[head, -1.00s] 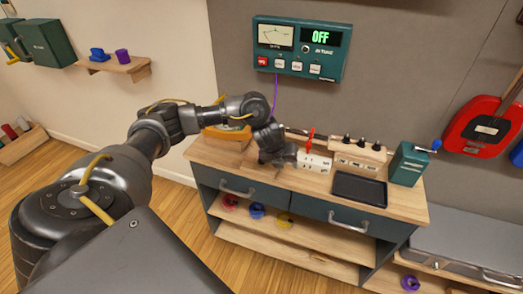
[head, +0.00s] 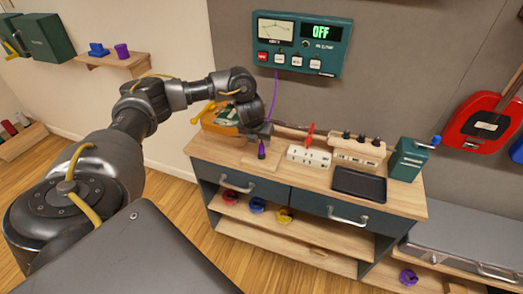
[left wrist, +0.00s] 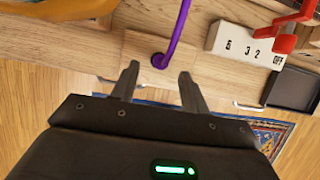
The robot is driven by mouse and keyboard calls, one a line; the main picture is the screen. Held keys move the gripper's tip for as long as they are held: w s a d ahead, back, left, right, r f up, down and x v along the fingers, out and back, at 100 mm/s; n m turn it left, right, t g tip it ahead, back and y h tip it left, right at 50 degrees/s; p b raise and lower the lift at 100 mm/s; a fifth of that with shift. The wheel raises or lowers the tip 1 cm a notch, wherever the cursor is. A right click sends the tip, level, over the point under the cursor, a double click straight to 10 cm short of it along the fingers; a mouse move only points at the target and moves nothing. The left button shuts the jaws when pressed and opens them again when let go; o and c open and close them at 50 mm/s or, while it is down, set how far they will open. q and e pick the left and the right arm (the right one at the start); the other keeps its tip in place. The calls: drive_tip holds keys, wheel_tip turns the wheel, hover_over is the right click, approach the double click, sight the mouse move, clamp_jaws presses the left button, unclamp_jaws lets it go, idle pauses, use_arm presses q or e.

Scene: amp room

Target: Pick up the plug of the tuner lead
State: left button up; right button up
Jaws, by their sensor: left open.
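The tuner (head: 297,45) is a teal wall box with a dial and a display reading OFF. Its purple lead (head: 275,90) hangs down behind my left gripper. The plug (head: 262,150) shows as a small dark purple piece just below the gripper, over the wooden bench top (head: 285,180). In the left wrist view the purple lead (left wrist: 178,30) comes down to an end near the gap between the fingertips. My left gripper (left wrist: 160,73) is open, with nothing between its fingers. The fingers are largely hidden in the head view. My right gripper is out of view.
A white block with switch labels (head: 309,156), a wooden block with black knobs (head: 358,150), a black tray (head: 359,184) and a green crank box (head: 408,160) stand to the right. An orange-and-green item (head: 222,118) lies left. The bench front is clear.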

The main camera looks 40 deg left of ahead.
sight(262, 144)
use_arm(q)
drive_tip(key=shift+w+f, duration=0.1)
drive_tip(key=shift+f, duration=0.1)
drive_tip(key=p+x, duration=0.1)
drive_tip(key=x, duration=0.3)
drive_tip(key=shift+w+f, duration=0.25)
drive_tip(key=shift+f, duration=0.1)
clamp_jaws()
drive_tip(key=shift+r, duration=0.1)
drive_tip(key=shift+r, duration=0.5)
drive_tip(key=s+d+r+p, duration=0.3)
drive_tip(key=s+d+r, duration=0.4)
drive_tip(key=s+r, duration=0.5)
drive_tip(key=shift+d, duration=0.2)
